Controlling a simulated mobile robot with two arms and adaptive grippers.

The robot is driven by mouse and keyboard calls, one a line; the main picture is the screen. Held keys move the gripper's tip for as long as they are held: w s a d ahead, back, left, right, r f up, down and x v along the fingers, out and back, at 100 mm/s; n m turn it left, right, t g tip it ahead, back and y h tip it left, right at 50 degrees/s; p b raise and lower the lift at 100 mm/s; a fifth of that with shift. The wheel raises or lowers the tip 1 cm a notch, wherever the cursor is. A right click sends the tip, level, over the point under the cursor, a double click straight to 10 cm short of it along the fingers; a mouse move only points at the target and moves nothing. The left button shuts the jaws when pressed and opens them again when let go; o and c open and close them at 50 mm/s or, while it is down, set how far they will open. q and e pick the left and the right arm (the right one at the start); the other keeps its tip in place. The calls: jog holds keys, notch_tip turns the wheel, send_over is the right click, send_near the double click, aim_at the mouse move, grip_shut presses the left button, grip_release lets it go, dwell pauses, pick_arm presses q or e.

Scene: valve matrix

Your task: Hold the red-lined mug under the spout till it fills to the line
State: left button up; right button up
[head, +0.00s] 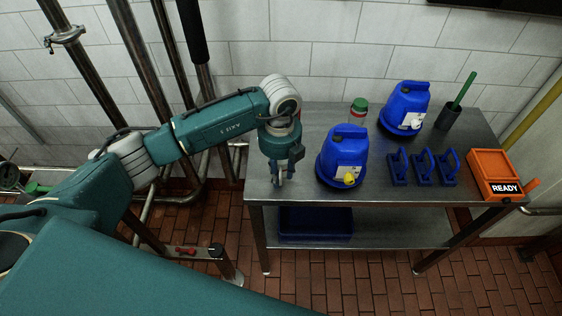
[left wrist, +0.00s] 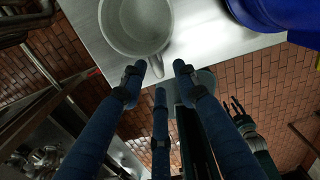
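A pale grey mug (left wrist: 137,24) stands on the metal table near its edge in the left wrist view. It looks empty, and no red line shows. Its handle points toward my left gripper (head: 281,180), which hangs over the table's left front corner. In the left wrist view the fingers (left wrist: 160,76) are apart, with the handle's end between the two front tips; contact is unclear. In the head view the gripper hides the mug. A blue dispenser with a yellow spout (head: 349,179) stands just right of the gripper. A part that looks like my right gripper (left wrist: 237,108) shows small and dark.
A second blue dispenser (head: 405,103) with a white spout stands behind right. Also on the table (head: 312,132) are a green-lidded jar (head: 358,111), blue stands (head: 422,166), a dark cup (head: 447,117) and an orange READY box (head: 489,170). Pipes (head: 147,65) rise at left.

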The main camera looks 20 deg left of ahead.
pick_arm(q)
jog(key=shift+f+p, duration=0.3)
jog(key=shift+f, duration=1.15)
grip_shut()
jog(key=shift+r, duration=0.1)
